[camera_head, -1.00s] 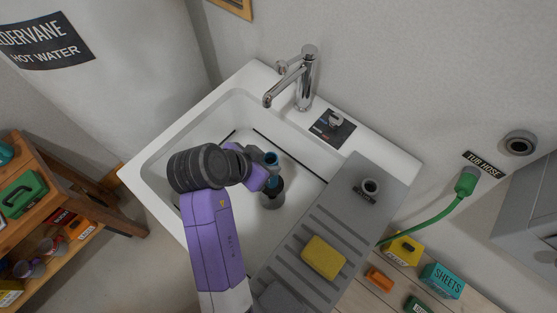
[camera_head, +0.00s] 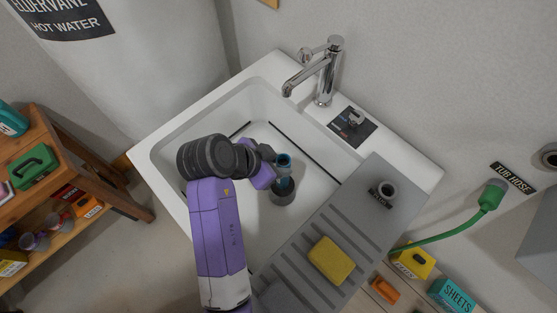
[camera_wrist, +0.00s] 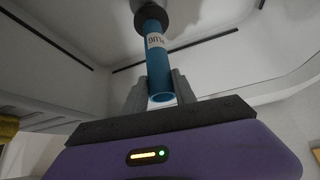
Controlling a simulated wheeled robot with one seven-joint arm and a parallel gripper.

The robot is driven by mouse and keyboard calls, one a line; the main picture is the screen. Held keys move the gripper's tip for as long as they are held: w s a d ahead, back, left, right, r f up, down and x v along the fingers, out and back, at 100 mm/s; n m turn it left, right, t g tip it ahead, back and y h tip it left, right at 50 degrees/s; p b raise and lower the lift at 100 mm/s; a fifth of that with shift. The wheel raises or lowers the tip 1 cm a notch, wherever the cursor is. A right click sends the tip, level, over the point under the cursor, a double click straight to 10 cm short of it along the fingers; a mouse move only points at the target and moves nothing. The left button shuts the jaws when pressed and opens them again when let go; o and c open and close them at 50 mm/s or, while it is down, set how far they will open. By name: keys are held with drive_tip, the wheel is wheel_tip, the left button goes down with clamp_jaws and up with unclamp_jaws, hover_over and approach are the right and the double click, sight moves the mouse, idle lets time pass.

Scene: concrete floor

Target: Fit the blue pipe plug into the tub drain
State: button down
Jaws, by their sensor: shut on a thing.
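The blue pipe plug (camera_wrist: 156,55) is a blue tube with a white label and a dark collar at its far end. My gripper (camera_wrist: 159,78) is shut on it near its open near end. The plug's dark end is at the drain in this view. In the wrist view the dark end overlaps a grey round part at the top edge. I cannot tell whether it is seated or just above.
A chrome faucet (camera_head: 322,75) stands at the tub's back rim. A green hose (camera_head: 450,232) hangs at the wall.

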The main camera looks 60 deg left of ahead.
drive_tip(key=shift+f+b, duration=0.4)
drive_tip(key=shift+f, duration=0.5)
drive_tip(key=shift+f+b, duration=0.65)
drive_tip(key=shift+f, duration=0.9)
idle(1.5)
drive_tip(key=c, duration=0.9)
unclamp_jaws()
drive_tip(key=shift+s+r, duration=0.1)
drive_tip(key=shift+r, duration=0.05)
drive_tip(key=v, duration=0.7)
drive_tip(key=shift+s+r, duration=0.15)
drive_tip(key=shift+r, duration=0.1)
drive_tip(key=shift+r, duration=0.1)
